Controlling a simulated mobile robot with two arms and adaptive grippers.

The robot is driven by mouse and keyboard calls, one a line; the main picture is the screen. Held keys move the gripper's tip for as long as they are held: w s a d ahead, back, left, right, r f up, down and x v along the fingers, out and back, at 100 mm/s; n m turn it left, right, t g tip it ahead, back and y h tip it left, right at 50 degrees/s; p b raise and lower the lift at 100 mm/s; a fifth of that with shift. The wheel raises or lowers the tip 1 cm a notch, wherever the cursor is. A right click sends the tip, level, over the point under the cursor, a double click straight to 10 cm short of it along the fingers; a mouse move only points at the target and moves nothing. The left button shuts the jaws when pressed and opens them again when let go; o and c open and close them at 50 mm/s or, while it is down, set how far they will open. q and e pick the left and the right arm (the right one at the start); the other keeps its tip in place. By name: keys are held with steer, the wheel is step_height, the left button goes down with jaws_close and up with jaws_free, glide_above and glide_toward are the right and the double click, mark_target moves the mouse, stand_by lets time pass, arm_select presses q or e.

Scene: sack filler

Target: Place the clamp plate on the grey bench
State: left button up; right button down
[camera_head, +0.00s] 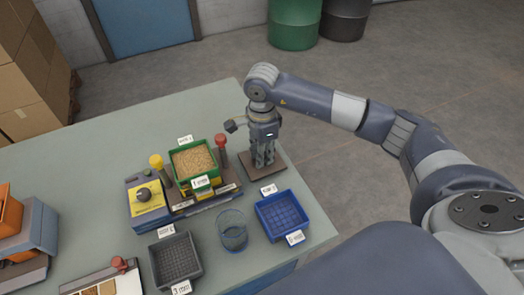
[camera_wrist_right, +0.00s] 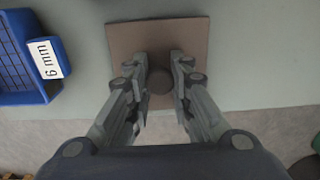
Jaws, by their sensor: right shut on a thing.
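The clamp plate (camera_head: 241,168) is a flat brown square at the right edge of the grey bench (camera_head: 90,125). In the right wrist view the plate (camera_wrist_right: 125,30) has a dark round knob (camera_wrist_right: 160,82) in its middle. My right gripper (camera_head: 264,163) points down over the plate, and its fingers (camera_wrist_right: 160,75) are shut on the knob. The plate lies on or just above the bench top; I cannot tell whether it touches. My left gripper is not in view.
A blue sieve tray (camera_head: 262,222) and a clear beaker (camera_head: 232,240) stand in front of the plate. A green grain-filled sieve (camera_head: 175,173) on a stand with a red-topped post (camera_head: 221,141) is to its left. A dark tray (camera_head: 155,262) stands farther left. The bench edge is close on the right.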

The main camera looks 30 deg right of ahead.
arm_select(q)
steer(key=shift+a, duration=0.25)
arm_select(e)
steer(key=shift+f, duration=0.1)
steer(key=shift+f+b, duration=0.15)
steer(key=shift+b, duration=0.15)
steer(key=c, duration=1.4)
jaws_free()
steer(key=shift+c, duration=0.2)
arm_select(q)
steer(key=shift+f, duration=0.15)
arm_select(e)
steer(key=shift+r, duration=0.35)
arm_select(q)
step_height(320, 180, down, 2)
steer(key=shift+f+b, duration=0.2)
steer(key=shift+b, duration=0.95)
arm_select(e)
step_height(320, 180, up, 12)
